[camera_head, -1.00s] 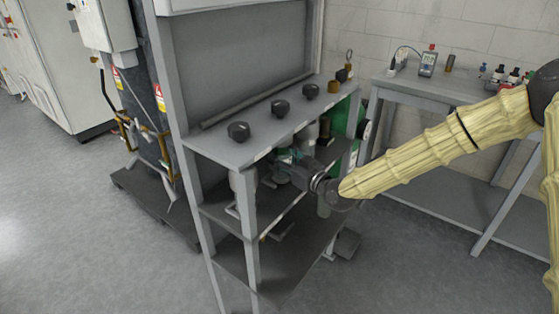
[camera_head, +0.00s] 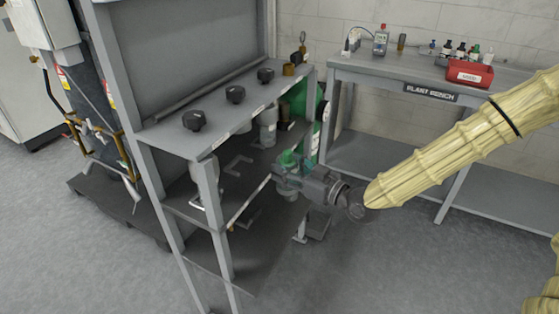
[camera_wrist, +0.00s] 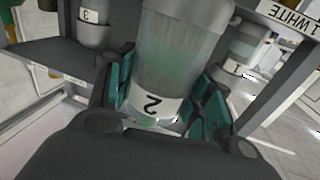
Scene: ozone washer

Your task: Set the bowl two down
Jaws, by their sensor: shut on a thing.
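Bowl two (camera_wrist: 165,60) is a greyish, partly see-through cylinder with a white "2" label, upside down in the wrist view. My gripper (camera_wrist: 168,95) is shut on it, with a teal pad against each side. In the head view my gripper (camera_head: 290,168) is at the front edge of the rack's middle shelf (camera_head: 238,195), below the top panel. There the bowl is mostly hidden by the fingers, and I cannot tell whether it touches the shelf.
A bowl labelled 3 (camera_wrist: 92,25) and another bowl (camera_wrist: 243,45) flank bowl two in the wrist view. The rack's top panel (camera_head: 215,110) carries several black knobs above the shelf. A bench (camera_head: 370,75) with a red bin (camera_head: 470,73) stands right. Grey floor in front is open.

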